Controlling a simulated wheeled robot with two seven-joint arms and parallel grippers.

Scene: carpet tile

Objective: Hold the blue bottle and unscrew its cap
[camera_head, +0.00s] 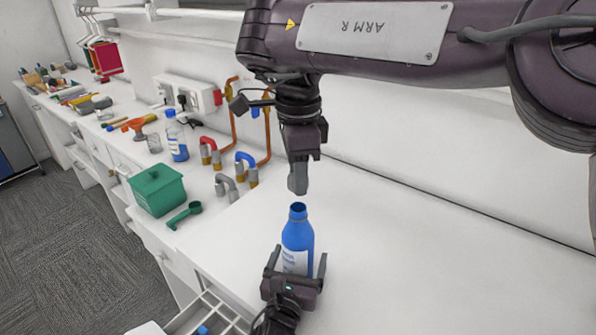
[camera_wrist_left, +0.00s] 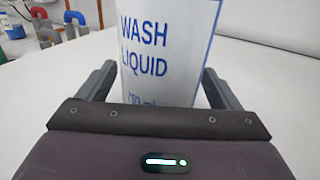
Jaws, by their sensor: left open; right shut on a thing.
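The blue bottle (camera_head: 297,240) stands upright on the white worktop. Its mouth looks bare and open, with no cap on it. Its white label, reading "WASH LIQUID", fills the middle of the left wrist view (camera_wrist_left: 165,55). My left gripper (camera_head: 296,268) is open, with one finger on each side of the bottle's lower part and gaps showing in the left wrist view. My right gripper (camera_head: 298,180) is just above the bottle mouth, pointing down and apart from it. It is shut on the cap, which its grey fingers hide.
A green lidded box (camera_head: 157,190), a green scoop (camera_head: 185,214) and pipe fittings (camera_head: 246,168) stand to the left. Another blue-labelled bottle (camera_head: 177,138) stands farther back. An open drawer (camera_head: 212,312) lies below the front edge. The worktop to the right is clear.

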